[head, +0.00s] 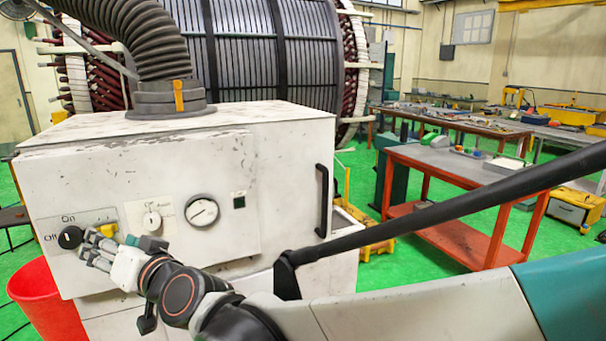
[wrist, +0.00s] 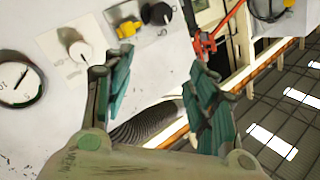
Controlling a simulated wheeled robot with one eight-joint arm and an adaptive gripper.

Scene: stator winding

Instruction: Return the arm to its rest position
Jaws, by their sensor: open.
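My gripper (head: 92,246) is in front of the lower left of the white machine cabinet (head: 278,190) in the head view, just below the black on/off knob (head: 70,237) and a yellow part (head: 106,229). In the wrist view my gripper (wrist: 160,85) has its two green-padded fingers spread wide with nothing between them. The black knob (wrist: 160,13) and the yellow part (wrist: 128,28) show there beyond the fingertips. Whether a finger touches the panel cannot be told. My arm reaches in from the lower right of the head view.
The panel also has a white knob (head: 152,221) and a round gauge (head: 202,211). A black handle (head: 322,200) juts from the cabinet's right side. A red bin (head: 48,300) stands at the lower left. A red workbench (head: 440,168) stands at the right, with green floor around it.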

